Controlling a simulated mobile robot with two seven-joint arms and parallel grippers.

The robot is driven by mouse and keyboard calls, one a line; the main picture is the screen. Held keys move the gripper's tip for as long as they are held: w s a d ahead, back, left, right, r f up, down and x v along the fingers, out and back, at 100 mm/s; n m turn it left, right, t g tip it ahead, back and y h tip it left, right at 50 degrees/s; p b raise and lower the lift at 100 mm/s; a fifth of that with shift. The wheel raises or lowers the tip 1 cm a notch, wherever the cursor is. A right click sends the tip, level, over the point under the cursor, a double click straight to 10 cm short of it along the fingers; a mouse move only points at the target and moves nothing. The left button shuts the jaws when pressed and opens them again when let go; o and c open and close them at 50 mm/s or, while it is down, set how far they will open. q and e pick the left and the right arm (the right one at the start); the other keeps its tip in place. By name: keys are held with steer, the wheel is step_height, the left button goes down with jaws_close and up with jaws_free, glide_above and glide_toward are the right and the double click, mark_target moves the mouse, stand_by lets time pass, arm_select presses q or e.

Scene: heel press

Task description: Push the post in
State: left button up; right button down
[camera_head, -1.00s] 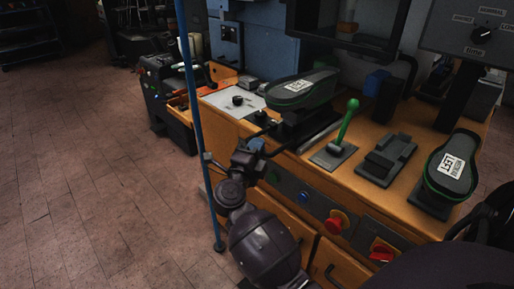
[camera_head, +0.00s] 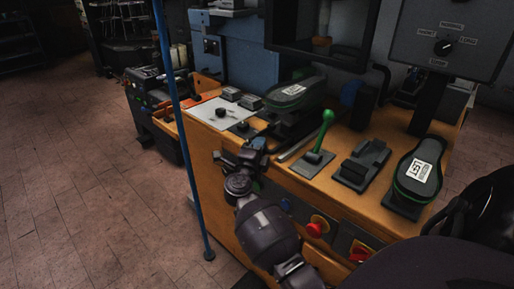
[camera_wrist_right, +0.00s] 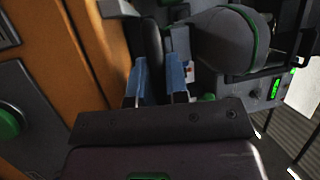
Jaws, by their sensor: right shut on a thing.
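The post (camera_head: 290,122) is a dark support at the table's edge, carrying a dark shoe form with a green rim and white label (camera_head: 293,91). My right gripper (camera_head: 257,146) is at the post's near side, in front of the table edge. In the right wrist view, its blue-padded fingers (camera_wrist_right: 156,82) are shut on a dark upright bar (camera_wrist_right: 153,45), which looks like part of the post. The shoe form (camera_wrist_right: 235,42) is just right of them. My left gripper is not in view.
A green-knobbed lever (camera_head: 321,135), a black block (camera_head: 363,160) and a second shoe form (camera_head: 419,170) stand on the wooden table to the right. A blue pole (camera_head: 185,140) rises left of my arm. Red knobs (camera_head: 317,229) are on the table front.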

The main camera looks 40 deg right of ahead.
steer(key=c, duration=1.1)
jaws_free()
steer(key=shift+a, duration=0.1)
steer(key=shift+c, duration=0.2)
steer(key=v, duration=1)
steer(key=shift+s+a, duration=0.2)
steer(key=shift+a, duration=0.1)
